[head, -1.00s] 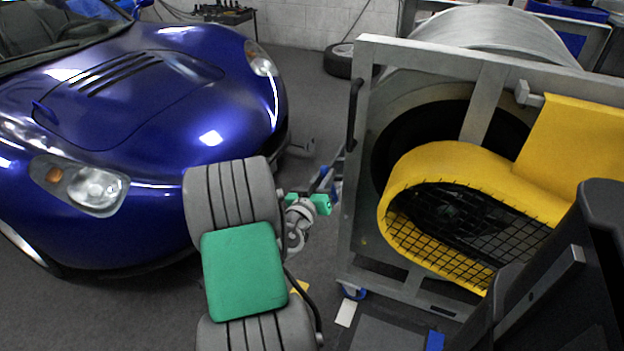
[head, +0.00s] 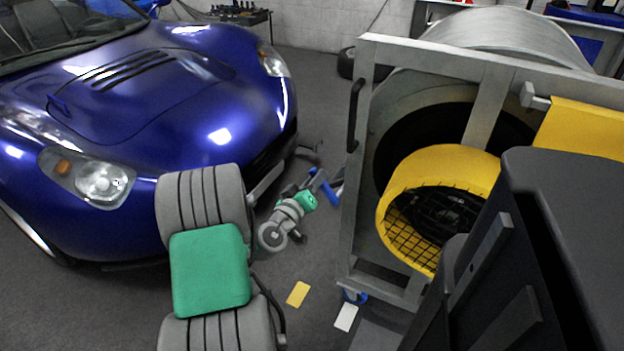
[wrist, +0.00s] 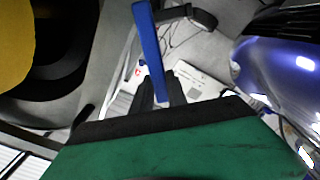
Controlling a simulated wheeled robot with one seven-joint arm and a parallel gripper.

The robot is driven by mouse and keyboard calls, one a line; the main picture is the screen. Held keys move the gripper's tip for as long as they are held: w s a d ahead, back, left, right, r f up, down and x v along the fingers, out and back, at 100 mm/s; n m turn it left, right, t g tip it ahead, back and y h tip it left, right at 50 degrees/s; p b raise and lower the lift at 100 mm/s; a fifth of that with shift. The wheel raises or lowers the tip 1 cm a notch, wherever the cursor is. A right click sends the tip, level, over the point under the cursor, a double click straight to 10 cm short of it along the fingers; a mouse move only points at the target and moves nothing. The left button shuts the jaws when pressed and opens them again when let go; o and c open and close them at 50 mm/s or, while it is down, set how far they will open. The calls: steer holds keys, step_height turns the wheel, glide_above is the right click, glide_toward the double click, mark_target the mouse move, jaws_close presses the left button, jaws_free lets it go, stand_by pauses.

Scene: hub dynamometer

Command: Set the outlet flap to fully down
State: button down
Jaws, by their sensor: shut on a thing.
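My gripper (head: 317,184) is low between the blue car and the metal frame of the machine. In the wrist view its two dark fingers (wrist: 163,88) are shut on a blue bar (wrist: 148,45). The bar sticks out past the fingertips, slightly tilted. In the head view the blue bar (head: 327,190) is small and partly hidden. The outlet flap cannot be clearly made out, and I cannot tell its angle or whether the bar belongs to it. The yellow blower housing (head: 440,165) with its black grille stands inside the frame, right of my gripper.
The blue car (head: 150,120) stands close on the left. The metal frame (head: 352,215) has a black handle (head: 353,115). A large dark boxy thing (head: 570,230) hides the right front. A yellow card (head: 298,294) and a white card (head: 346,317) lie on the floor.

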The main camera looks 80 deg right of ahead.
steer(key=c, duration=1.3)
jaws_free()
steer(key=shift+w, duration=0.1)
steer(key=v, duration=0.7)
steer(key=shift+a, duration=0.4)
